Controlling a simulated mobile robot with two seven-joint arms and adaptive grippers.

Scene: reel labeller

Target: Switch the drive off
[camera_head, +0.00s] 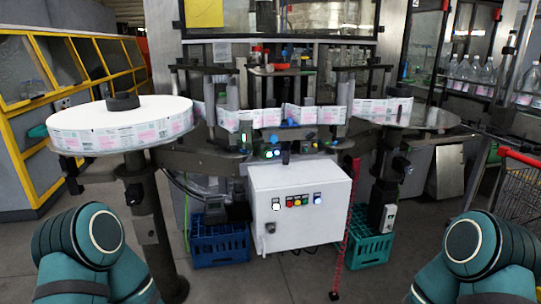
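The labeller's white control box (313,230) hangs at the centre under the machine table. Its front carries a row of small coloured buttons (297,201), with pale lit ones at either end. A small dark fitting (270,227) sits lower left on the box. A small light-grey unit (388,217) is on the right post, and a dark unit (214,209) is left of the box. I cannot tell which control belongs to the drive; labels are too small to read. Only teal parts of my two arms show at the bottom corners; both grippers are out of view.
A large label reel (122,125) lies on the left disc, its label web running to the right disc (430,117). Blue (220,245) and green (368,248) crates stand on the floor. A red chain (346,225) hangs right of the box. A red-handled cart (518,190) is far right.

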